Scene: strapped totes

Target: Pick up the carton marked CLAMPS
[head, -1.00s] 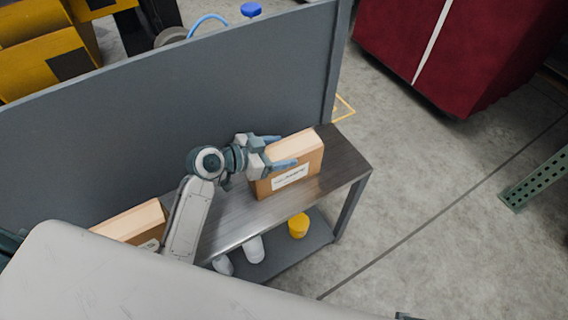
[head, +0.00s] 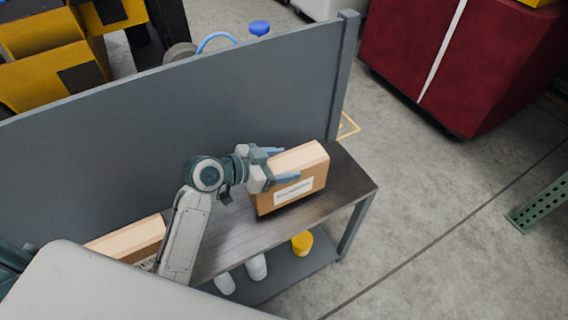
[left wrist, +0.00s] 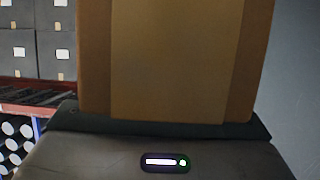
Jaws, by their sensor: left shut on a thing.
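The carton (head: 291,186) is a brown box with a white label whose print is small but seems to read CLAMPS. It stands upright at the right part of the dark bench top (head: 348,184). My left gripper (head: 279,164) is shut on its upper left part, one finger across the near face and one behind. I cannot tell whether its base touches the bench. In the left wrist view the carton (left wrist: 165,60) fills the middle, close to the camera. My right gripper is not in view.
A second carton (head: 128,240) stands at the bench's left, partly hidden by my arm. A tall grey panel (head: 200,105) runs behind the bench. A yellow container (head: 302,243) and white items (head: 256,266) sit on the lower shelf.

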